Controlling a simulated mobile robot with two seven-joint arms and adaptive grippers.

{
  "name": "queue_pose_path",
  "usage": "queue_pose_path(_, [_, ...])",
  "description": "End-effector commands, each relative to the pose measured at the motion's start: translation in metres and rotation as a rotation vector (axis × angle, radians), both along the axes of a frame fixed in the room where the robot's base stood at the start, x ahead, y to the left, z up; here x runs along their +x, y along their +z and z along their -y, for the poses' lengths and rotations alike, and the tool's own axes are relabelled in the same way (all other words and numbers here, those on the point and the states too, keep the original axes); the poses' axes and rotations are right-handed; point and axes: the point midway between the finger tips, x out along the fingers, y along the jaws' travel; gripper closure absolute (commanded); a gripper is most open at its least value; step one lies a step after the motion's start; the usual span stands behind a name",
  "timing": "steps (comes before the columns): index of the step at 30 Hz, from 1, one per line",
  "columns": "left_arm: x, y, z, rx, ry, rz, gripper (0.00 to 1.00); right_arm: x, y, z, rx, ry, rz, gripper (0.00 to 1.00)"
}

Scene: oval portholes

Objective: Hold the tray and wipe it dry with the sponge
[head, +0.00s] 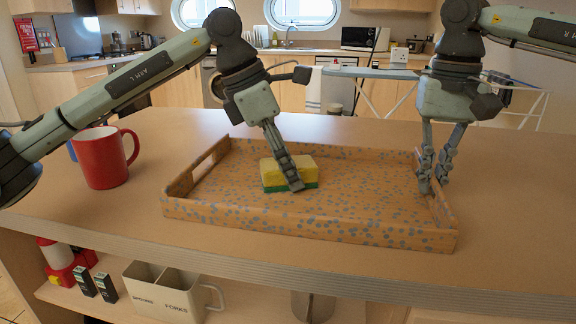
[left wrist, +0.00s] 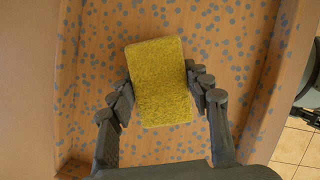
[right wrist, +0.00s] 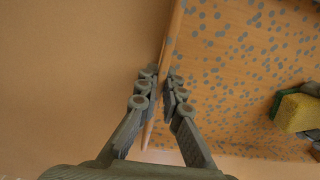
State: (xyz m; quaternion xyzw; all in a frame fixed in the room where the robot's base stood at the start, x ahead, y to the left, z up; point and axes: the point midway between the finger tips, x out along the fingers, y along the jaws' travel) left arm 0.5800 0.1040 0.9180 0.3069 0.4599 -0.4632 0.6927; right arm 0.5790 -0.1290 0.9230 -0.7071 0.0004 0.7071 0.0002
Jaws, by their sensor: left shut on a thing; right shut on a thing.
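The wooden tray (head: 300,226) with a blue-grey dotted pattern lies on the counter. The sponge (head: 289,172), yellow on top with a green underside, is inside the tray near its middle. My left gripper (head: 292,180) is shut on the sponge; the left wrist view shows its fingers on both sides of the yellow sponge (left wrist: 160,80). My right gripper (head: 434,180) is shut on the tray's right end wall; in the right wrist view its fingers stand on either side of the tray wall (right wrist: 166,70). The sponge also shows at the right of that view (right wrist: 298,112).
A red mug (head: 102,158) stands on the counter left of the tray, with a blue thing partly hidden behind it. A shelf below the counter's front edge holds a white two-part holder (head: 165,293) and small boxes. The counter behind the tray is clear.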

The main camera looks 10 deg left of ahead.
Motion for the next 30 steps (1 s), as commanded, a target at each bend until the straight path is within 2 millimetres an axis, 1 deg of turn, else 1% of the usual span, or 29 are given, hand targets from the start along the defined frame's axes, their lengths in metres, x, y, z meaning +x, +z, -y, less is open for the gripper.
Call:
queue_pose_path(1, [0.000, 0.000, 0.005, 0.000, -0.002, 0.000, 0.66, 0.000, 0.001, 0.000, 0.001, -0.001, 0.001, 1.00])
queue_pose_path(9, [0.000, -0.001, 0.030, -0.001, -0.002, 0.001, 0.66, 0.000, 0.001, 0.000, 0.001, 0.000, 0.001, 1.00])
queue_pose_path(17, [0.000, -0.002, 0.043, -0.001, -0.001, 0.000, 0.66, 0.000, 0.001, -0.001, 0.002, 0.000, 0.001, 1.00])
queue_pose_path(27, [0.000, -0.001, 0.074, -0.001, -0.003, 0.001, 0.66, 0.000, 0.001, -0.001, 0.002, 0.001, 0.002, 1.00])
queue_pose_path(30, [0.000, 0.000, 0.080, -0.001, -0.001, 0.000, 0.66, 0.000, 0.001, -0.001, 0.002, 0.001, 0.002, 1.00])
